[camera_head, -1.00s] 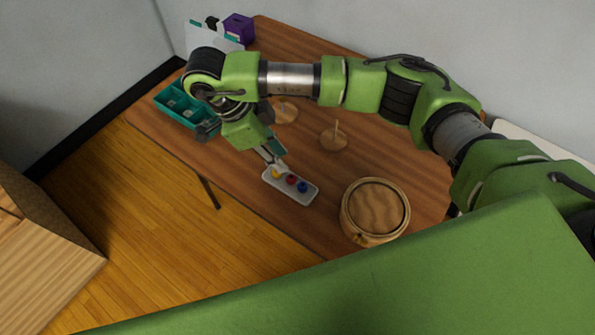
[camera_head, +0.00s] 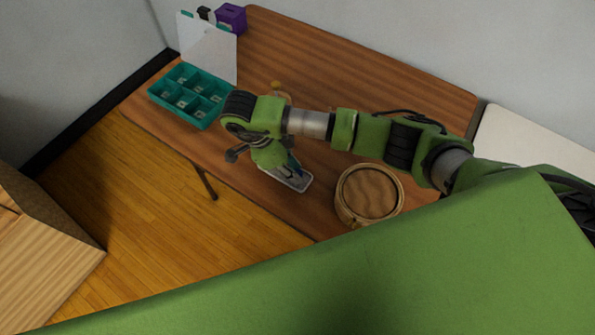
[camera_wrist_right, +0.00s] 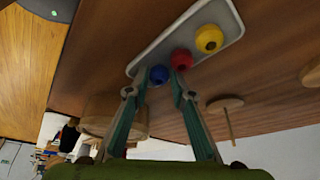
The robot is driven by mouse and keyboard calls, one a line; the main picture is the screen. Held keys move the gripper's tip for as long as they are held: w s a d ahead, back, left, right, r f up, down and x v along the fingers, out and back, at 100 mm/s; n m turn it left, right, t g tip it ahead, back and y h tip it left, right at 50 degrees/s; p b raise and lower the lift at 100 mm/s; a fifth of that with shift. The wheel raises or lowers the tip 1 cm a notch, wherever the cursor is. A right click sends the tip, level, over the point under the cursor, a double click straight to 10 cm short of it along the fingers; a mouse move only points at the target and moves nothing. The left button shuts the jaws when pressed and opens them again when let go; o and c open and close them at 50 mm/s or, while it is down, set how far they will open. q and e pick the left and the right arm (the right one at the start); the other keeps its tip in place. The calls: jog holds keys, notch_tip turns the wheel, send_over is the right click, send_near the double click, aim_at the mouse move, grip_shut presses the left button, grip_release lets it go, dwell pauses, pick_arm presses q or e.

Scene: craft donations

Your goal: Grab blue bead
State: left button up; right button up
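The blue bead (camera_wrist_right: 159,75) sits at the near end of a pale tray (camera_wrist_right: 221,16) in the right wrist view. A red bead (camera_wrist_right: 181,60) and a yellow bead (camera_wrist_right: 208,39) lie in a row beyond it. My right gripper (camera_wrist_right: 159,78) is open, with its fingertips on either side of the blue bead; contact cannot be told. The right fingertip is close to the red bead. In the head view my right gripper (camera_head: 287,171) is over the tray (camera_head: 303,187) and hides the beads. My left gripper is not in view.
A round wooden container (camera_head: 369,194) stands right of the tray. A teal compartment box (camera_head: 190,96) with raised lid is at the left, near a purple box (camera_head: 231,18). A wooden peg stand (camera_wrist_right: 225,104) shows in the wrist view. The table's back (camera_head: 350,65) is clear.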

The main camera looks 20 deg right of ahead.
jog(key=shift+s+f, duration=0.15)
jog(key=shift+s, duration=0.05)
jog(key=shift+f, duration=0.1)
jog(key=c, duration=0.3)
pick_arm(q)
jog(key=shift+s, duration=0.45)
pick_arm(e)
jog(key=shift+c, duration=0.2)
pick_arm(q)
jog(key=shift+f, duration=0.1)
pick_arm(e)
jog(key=shift+d, duration=0.1)
